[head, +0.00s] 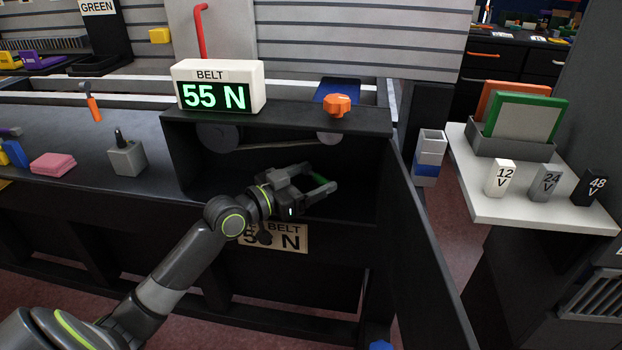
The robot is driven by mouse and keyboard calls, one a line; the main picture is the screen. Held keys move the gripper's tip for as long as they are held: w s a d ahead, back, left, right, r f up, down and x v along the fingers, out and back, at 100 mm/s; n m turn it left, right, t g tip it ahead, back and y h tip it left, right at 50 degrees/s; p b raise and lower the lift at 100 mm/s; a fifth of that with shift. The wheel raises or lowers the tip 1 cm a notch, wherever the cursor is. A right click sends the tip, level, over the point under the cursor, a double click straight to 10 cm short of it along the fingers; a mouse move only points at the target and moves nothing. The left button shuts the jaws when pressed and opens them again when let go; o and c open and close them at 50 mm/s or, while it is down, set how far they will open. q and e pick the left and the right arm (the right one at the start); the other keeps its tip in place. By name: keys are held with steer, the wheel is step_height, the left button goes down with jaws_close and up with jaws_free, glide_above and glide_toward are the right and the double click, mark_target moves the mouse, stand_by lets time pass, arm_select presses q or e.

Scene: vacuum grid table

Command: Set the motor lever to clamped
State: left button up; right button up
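My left gripper (324,177) reaches into the open dark housing under the belt display. Its two fingers are spread apart. No clamped marking can be read. A red bent lever (201,32) stands behind the display, and an orange knob (337,105) sits on top of the housing. My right gripper is not in view.
The belt display (220,86) reads 55 N. The housing's door (430,250) hangs open to the right of my arm. A pulley (219,138) and belt run along the housing's upper inside. A white side table (500,212) holds voltage blocks at the right.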

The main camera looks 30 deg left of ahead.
arm_select(q)
steer(key=shift+s+f, duration=0.1)
steer(key=shift+s+a, duration=0.15)
steer(key=shift+s, duration=0.15)
steer(key=p+v, duration=0.1)
steer(key=v, duration=0.7)
steer(key=shift+s, duration=0.1)
steer(key=p+v, duration=0.3)
steer(key=v, duration=0.5)
steer(key=shift+a, duration=0.2)
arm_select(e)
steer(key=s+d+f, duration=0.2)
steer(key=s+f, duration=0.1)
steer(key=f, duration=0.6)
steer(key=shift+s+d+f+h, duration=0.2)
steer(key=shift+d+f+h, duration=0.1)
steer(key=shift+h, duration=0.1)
arm_select(q)
steer(key=shift+s, duration=0.15)
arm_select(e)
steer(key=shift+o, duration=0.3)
